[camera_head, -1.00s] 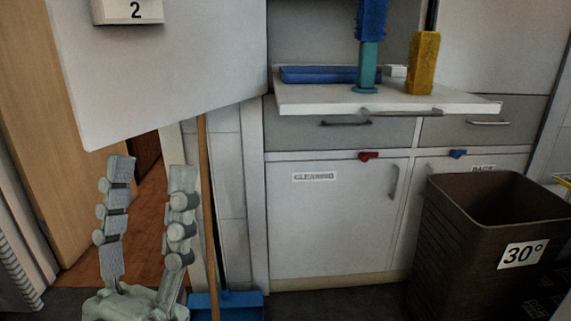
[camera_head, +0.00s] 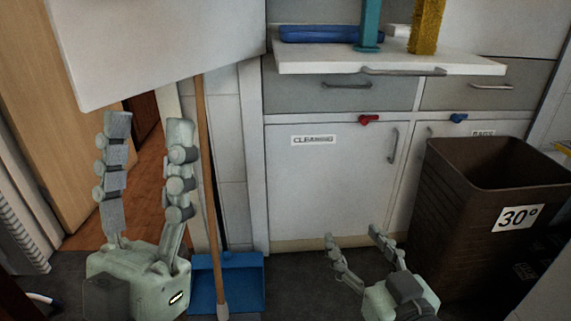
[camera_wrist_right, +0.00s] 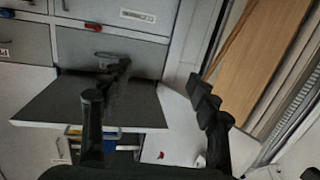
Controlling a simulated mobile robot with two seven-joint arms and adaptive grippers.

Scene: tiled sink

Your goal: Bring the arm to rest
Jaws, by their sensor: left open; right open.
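My left gripper (camera_head: 150,127) is pale green with grey finger pads. It points up at the left of the head view, its fingers apart with nothing between them. My right gripper (camera_head: 352,237) is low in the head view, in front of the white cabinet and left of the brown bin. Its fingers are spread and empty. In the right wrist view its two dark fingers (camera_wrist_right: 146,92) stand apart, with a grey drawer front and a worktop beyond them.
A brown bin (camera_head: 470,215) marked 30° stands at the right. The white cabinet (camera_head: 325,210) has a pull-out shelf (camera_head: 300,63) holding blue, teal and yellow items. A wooden-handled broom (camera_head: 207,170) and blue dustpan (camera_head: 245,280) stand beside my left gripper. A white panel (camera_head: 150,40) hangs upper left.

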